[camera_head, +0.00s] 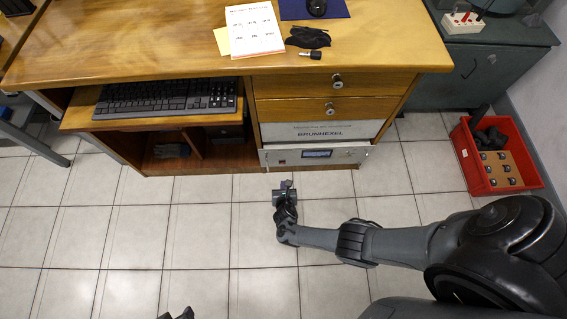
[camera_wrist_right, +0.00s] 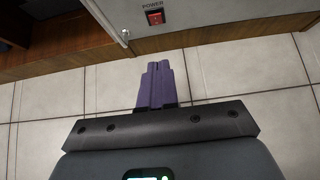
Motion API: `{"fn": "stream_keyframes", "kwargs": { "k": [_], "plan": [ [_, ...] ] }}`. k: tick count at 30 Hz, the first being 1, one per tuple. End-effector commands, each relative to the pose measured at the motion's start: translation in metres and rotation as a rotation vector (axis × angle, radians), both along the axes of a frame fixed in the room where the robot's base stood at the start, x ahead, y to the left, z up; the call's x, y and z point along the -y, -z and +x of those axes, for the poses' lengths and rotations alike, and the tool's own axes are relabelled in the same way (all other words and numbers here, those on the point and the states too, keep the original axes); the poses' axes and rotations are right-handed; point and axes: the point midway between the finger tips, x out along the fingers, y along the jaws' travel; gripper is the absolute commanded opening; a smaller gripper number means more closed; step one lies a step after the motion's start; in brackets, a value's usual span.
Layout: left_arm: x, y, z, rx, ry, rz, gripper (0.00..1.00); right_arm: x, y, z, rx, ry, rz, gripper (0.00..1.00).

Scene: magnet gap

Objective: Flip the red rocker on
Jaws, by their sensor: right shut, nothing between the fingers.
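The red rocker (camera_wrist_right: 155,17) sits under the word POWER on a pale grey panel, which shows at the top of the right wrist view. In the head view this panel (camera_head: 345,155) is the lowest front in the desk's right pedestal, with a small display. I cannot tell which way the rocker is tipped. My right gripper (camera_head: 287,184) is in front of the panel's left part, over the tiles. In the wrist view its purple fingers (camera_wrist_right: 157,82) are together and empty, apart from the rocker. Dark tips of my left gripper (camera_head: 178,314) show at the bottom edge.
The wooden desk (camera_head: 130,45) overhangs the panel, with a keyboard (camera_head: 165,97) on its pull-out tray. A screw-like knob (camera_wrist_right: 126,34) is left of the rocker. A red crate (camera_head: 533,165) stands at the right. The tiled floor before the panel is otherwise clear.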

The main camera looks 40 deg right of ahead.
Motion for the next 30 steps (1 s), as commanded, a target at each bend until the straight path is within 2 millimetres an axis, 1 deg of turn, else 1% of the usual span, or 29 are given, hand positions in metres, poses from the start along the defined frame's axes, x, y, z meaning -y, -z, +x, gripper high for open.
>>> {"fn": "stream_keyframes", "kwargs": {
  "k": [1, 3, 9, 14, 16, 21, 25, 30],
  "plan": [
    [0.0, 0.013, 0.0, 0.0, 0.002, 0.002, 0.43, 0.005, 0.011, 0.006, 0.002, 0.001, -0.002, 0.0],
    [-0.001, 0.024, 0.0, 0.0, 0.004, 0.005, 0.43, 0.011, 0.019, 0.013, 0.002, 0.001, -0.001, 0.0],
    [-0.003, 0.052, 0.0, -0.001, 0.008, 0.012, 0.43, 0.027, 0.04, 0.033, 0.002, 0.002, -0.001, 0.0],
    [-0.003, 0.07, 0.0, -0.001, 0.008, 0.011, 0.43, 0.038, 0.052, 0.047, 0.002, 0.002, -0.001, 0.0],
    [-0.002, 0.071, -0.001, -0.002, 0.007, 0.011, 0.43, 0.045, 0.047, 0.055, 0.005, 0.003, -0.001, 0.0],
    [-0.001, 0.076, 0.0, -0.001, 0.005, 0.007, 0.43, 0.056, 0.044, 0.068, 0.001, 0.002, -0.002, 0.0],
    [0.0, 0.078, 0.0, -0.001, 0.002, 0.002, 0.43, 0.061, 0.041, 0.074, 0.002, 0.002, -0.001, 0.0],
    [0.001, 0.079, 0.0, -0.001, -0.001, -0.003, 0.43, 0.063, 0.04, 0.077, 0.001, 0.001, 0.0, 0.0]
  ]
}}
